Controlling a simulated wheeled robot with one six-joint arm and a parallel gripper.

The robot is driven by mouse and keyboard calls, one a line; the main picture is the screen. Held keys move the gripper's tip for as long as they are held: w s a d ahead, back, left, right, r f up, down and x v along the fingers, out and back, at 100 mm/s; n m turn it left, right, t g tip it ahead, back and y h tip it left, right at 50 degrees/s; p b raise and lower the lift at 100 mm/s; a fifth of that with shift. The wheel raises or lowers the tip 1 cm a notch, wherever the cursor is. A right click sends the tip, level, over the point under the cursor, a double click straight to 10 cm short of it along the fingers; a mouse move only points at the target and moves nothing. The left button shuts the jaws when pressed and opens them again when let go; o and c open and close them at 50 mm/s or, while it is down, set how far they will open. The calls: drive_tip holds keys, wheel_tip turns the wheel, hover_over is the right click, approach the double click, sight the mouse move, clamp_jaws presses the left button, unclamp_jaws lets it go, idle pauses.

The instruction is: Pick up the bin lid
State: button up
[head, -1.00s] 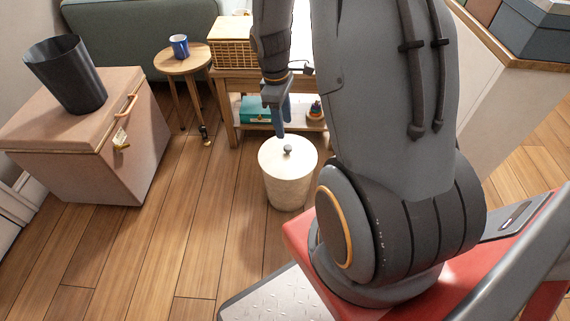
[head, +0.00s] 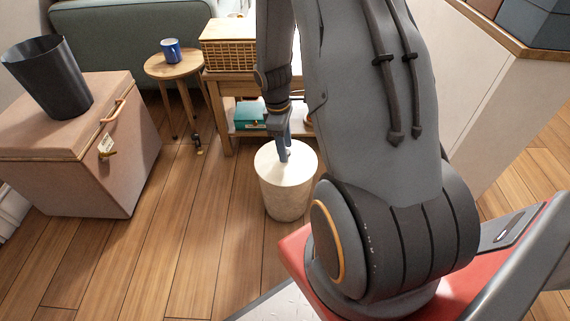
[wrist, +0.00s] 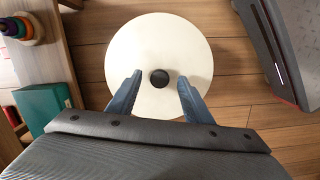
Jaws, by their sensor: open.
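The bin lid (head: 284,166) is a round cream disc on top of a cream bin (head: 287,200) that stands on the floor. In the wrist view the lid (wrist: 158,40) shows from above, with a small dark round knob (wrist: 159,78) at its middle. My gripper (head: 284,155) is over the lid. In the wrist view its two blue fingers (wrist: 158,76) are apart, one on each side of the knob, with gaps to it. The fingers hide most of the knob in the head view. I cannot tell the exact height of the fingertips above the lid.
A pink chest (head: 75,150) with a dark open bin (head: 50,77) on it stands left. A round stool (head: 178,68) holds a blue mug (head: 171,50). A low wooden table (head: 222,78) with a wicker basket (head: 229,30) stands behind the bin. Floor left of the bin is clear.

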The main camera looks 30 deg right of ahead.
drive_tip(key=shift+f, duration=0.4)
drive_tip(key=shift+r, duration=0.1)
clamp_jaws()
